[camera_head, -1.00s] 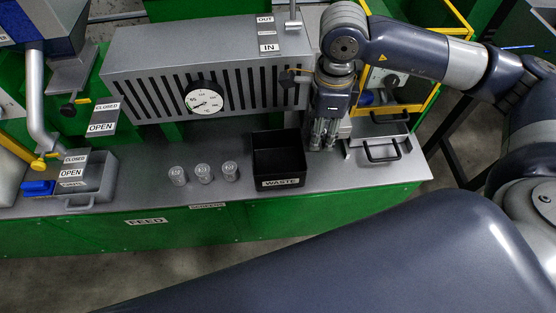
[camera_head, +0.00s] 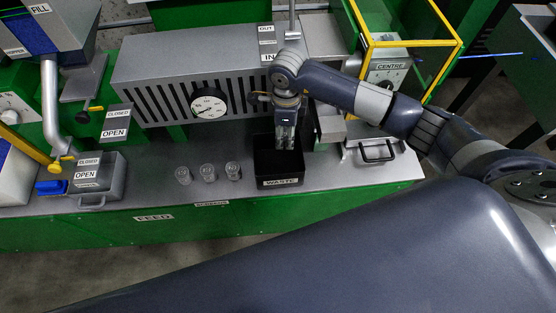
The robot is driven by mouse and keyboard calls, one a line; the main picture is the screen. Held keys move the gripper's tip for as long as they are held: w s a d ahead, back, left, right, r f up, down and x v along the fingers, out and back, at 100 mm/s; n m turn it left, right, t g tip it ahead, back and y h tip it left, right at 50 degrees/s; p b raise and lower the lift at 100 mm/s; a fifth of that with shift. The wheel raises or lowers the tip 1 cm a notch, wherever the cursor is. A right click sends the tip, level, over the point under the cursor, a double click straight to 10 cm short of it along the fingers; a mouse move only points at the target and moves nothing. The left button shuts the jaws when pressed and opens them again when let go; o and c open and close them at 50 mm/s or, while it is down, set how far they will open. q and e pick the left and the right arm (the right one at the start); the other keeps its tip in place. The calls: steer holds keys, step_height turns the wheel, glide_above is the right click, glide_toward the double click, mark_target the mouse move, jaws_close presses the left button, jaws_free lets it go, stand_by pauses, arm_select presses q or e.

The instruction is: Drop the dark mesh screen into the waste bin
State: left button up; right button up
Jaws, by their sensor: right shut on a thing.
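The black waste bin (camera_head: 264,172) with a WASTE label on its front stands on the bench near the middle of the head view. My right gripper (camera_head: 287,146) points down over the bin, its fingertips in front of the bin's dark inside. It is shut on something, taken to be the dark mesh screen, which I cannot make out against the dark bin. Whether the fingertips are below the rim is unclear. My left gripper is not in view.
Several clear cups (camera_head: 208,173) stand left of the bin. The grey slotted housing with a dial (camera_head: 209,104) is behind. A grey drawer with a black handle (camera_head: 377,151) is at right, below a yellow-framed guard (camera_head: 412,44). Bare bench lies left of the cups.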

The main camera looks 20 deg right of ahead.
steer(key=shift+f+b, duration=1.5)
steer(key=shift+f, duration=1.15)
steer(key=o, duration=1.2)
steer(key=shift+o, duration=0.2)
steer(key=shift+r, duration=0.1)
step_height(320, 180, up, 12)
steer(key=shift+s+f, duration=0.1)
